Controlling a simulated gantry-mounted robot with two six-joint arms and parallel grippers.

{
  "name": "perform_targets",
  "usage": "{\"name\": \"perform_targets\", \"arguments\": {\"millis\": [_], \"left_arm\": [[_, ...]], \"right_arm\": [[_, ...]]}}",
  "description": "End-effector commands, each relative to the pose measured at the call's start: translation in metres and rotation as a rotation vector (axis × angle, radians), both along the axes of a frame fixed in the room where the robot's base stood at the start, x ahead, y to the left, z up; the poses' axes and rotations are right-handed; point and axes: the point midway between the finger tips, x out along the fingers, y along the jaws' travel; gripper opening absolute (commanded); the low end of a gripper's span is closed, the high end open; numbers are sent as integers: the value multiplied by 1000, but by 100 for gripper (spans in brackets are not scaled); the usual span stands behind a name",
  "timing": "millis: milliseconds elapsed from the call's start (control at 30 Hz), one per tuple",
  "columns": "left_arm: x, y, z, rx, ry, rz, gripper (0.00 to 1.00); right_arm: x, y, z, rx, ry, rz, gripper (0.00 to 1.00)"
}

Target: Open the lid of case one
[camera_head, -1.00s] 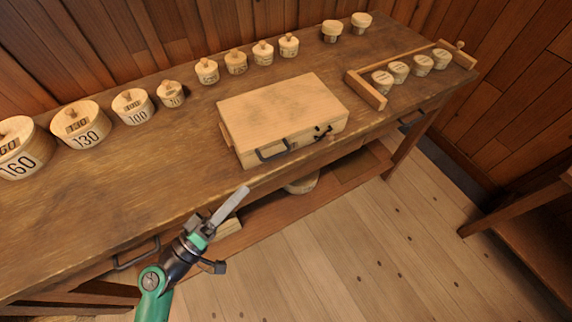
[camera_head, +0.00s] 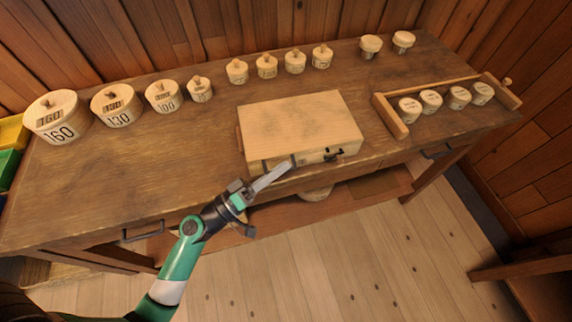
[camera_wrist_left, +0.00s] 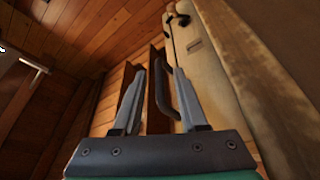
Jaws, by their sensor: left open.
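The wooden case (camera_head: 300,124) lies shut on the workbench, its lid down. Its front side carries a dark handle and a dark latch (camera_head: 333,155) to the right. My left gripper (camera_head: 272,176) is in front of the case's front side, its fingers reaching up to the handle area and covering part of it. In the left wrist view the gripper (camera_wrist_left: 158,92) is open, with the dark handle (camera_wrist_left: 172,75) showing between and beyond the fingers, close to the right finger. Whether a finger touches the handle I cannot tell. My right gripper is not in view.
The workbench (camera_head: 190,165) holds several lidded round boxes, such as one marked 160 (camera_head: 56,117), along its back. A wooden rack (camera_head: 390,116) with several round pieces stands right of the case. A drawer handle (camera_head: 142,232) sits on the bench front.

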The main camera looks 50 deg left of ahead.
Motion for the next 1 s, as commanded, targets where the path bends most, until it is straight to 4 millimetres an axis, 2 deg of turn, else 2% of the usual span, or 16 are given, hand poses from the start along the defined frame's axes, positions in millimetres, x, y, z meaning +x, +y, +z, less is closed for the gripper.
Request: {"name": "perform_targets", "arguments": {"millis": [100, 133, 300, 367, 1000], "left_arm": [[0, 0, 0, 0, 0, 0, 42], [0, 0, 0, 0, 0, 0, 39], [0, 0, 0, 0, 0, 0, 8], [0, 0, 0, 0, 0, 0, 0], [0, 0, 0, 1, 0, -1, 0]], "right_arm": [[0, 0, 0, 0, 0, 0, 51], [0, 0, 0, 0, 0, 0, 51], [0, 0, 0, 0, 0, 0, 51], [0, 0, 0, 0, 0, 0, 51], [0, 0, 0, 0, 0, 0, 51]]}}
